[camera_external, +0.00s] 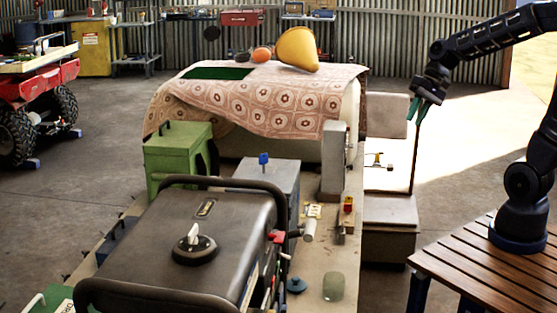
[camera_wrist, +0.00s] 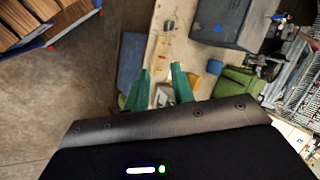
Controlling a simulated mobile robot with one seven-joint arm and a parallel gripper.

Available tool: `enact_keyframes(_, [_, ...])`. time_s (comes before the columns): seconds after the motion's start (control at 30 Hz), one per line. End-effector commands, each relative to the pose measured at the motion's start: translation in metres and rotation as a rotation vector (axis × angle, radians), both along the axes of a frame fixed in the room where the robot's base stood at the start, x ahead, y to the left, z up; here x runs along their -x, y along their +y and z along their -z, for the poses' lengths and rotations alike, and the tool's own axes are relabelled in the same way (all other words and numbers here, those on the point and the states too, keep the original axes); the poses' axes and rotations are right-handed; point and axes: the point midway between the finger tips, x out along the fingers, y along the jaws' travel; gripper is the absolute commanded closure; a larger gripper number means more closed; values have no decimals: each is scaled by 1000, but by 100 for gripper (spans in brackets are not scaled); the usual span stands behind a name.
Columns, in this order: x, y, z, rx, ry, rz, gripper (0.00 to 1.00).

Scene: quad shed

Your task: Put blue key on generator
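A small blue key (camera_external: 263,159) stands upright on top of a grey metal box (camera_external: 268,178), behind the generator. The generator (camera_external: 150,240) is a large dark unit with a black tubular frame and a round cap with a pale handle on top. My gripper (camera_external: 417,108) hangs high at the right, well away from the key and the generator. Its two green fingers (camera_wrist: 161,75) are apart with nothing gripped between them in the wrist view. A grey box (camera_wrist: 222,20) with a small blue spot on it shows at the top of the wrist view.
A green metal box (camera_external: 178,152) stands left of the grey box. A patterned cloth (camera_external: 235,105) covers a bulky form behind, with a yellow hat-like object (camera_external: 297,48) on it. Small items and a translucent green cup (camera_external: 333,286) stand along the bench's right side. A slatted wooden table (camera_external: 470,262) is at lower right.

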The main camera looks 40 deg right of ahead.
Motion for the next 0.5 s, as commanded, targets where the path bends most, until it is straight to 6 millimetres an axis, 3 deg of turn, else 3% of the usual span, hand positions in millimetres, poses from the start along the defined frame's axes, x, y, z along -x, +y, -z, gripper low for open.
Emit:
enact_keyframes(0.3, [44, -108, -16, 301, -237, -76, 75])
enact_keyframes(0.5, [69, -164, -24, 470, -338, -109, 75])
